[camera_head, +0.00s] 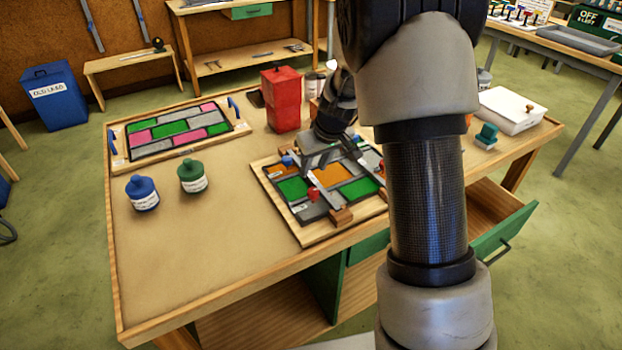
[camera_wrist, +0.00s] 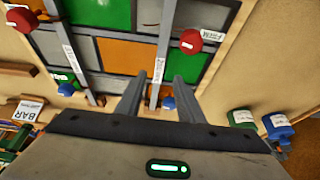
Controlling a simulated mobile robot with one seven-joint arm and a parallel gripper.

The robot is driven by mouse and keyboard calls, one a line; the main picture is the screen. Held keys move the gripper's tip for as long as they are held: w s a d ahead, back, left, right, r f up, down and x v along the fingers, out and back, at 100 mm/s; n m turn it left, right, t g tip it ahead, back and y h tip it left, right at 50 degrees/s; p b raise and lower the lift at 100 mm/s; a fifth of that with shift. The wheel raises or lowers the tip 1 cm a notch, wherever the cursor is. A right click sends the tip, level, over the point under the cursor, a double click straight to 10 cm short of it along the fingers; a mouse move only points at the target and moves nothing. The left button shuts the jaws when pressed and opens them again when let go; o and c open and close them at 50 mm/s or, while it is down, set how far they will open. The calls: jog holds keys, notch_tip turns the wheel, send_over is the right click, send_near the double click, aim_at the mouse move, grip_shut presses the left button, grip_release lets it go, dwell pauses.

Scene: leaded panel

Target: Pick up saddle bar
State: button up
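A leaded panel with green, orange and grey panes lies in a wooden frame (camera_head: 303,239) on the workbench. Two narrow grey bars cross it. One bar (camera_wrist: 167,45) runs between my gripper's fingers in the wrist view, with a blue knob (camera_wrist: 168,103) at its near end and a red knob (camera_wrist: 190,41) beside it. The other bar (camera_wrist: 70,53) carries a white label and lies to the left. I cannot tell which one is the saddle bar. My gripper (camera_wrist: 159,77) is open over the panel, with gaps beside the bar; contact is unclear.
A second, pink and green panel (camera_head: 178,127) lies at the back left. A blue jar (camera_head: 143,194), a green jar (camera_head: 192,177) and a red canister (camera_head: 282,100) stand on the bench. A white box (camera_head: 510,110) is at the right. The front left benchtop is clear.

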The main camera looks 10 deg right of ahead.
aim_at(311, 176)
jog(key=x, duration=0.4)
jog(key=shift+d, duration=0.15)
jog(key=shift+r, duration=0.1)
grip_shut()
